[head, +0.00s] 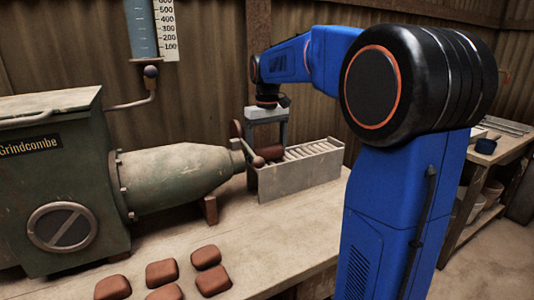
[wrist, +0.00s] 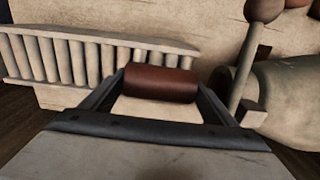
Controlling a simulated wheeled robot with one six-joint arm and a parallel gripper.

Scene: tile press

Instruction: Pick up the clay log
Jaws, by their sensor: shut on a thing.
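The clay log (wrist: 160,83) is a short reddish-brown cylinder. In the wrist view it lies crosswise between the fingertips of my gripper (wrist: 160,88), which is shut on it. In the head view the clay log (head: 270,153) shows as a brown piece beside the machine's nozzle end. My gripper (head: 268,148) points down there from the arm, between the nozzle and the grey roller tray. I cannot tell whether the log touches anything beneath it.
A green machine (head: 175,175) with a tapered barrel stands at left. A lever with a ball knob (wrist: 262,12) is close to my gripper. The grey roller tray (head: 300,175) is just right. Several brown clay pieces (head: 162,272) lie on the front of the bench (head: 265,240).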

